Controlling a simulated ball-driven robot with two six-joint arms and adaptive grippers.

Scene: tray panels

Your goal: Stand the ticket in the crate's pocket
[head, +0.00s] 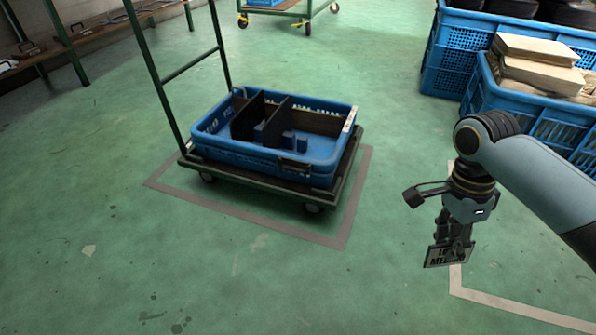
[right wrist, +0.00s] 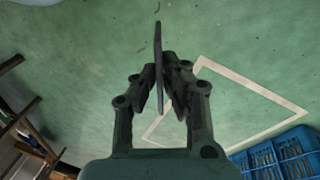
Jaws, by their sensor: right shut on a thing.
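The blue crate (head: 255,153) sits on a low trolley in the middle of the head view. Dark dividers (head: 273,122) split its inside, and small blue blocks show among them. A pale strip (head: 349,119) is on its right rim; I cannot tell which part is the pocket. My right gripper (head: 456,243) is shut on the ticket (head: 436,258), a small grey plate with dark lettering partly hidden by the fingers. It hangs above the floor, right of the crate and apart from it. In the right wrist view the ticket (right wrist: 158,45) is edge-on between the fingertips (right wrist: 162,80). My left gripper is out of view.
The trolley (head: 258,181) has a tall green handle frame (head: 190,66) on its left. Blue crates (head: 453,48) stand at the back right, one holding beige packages (head: 540,72). A bench (head: 90,38) is at the far left. The green floor in front is clear.

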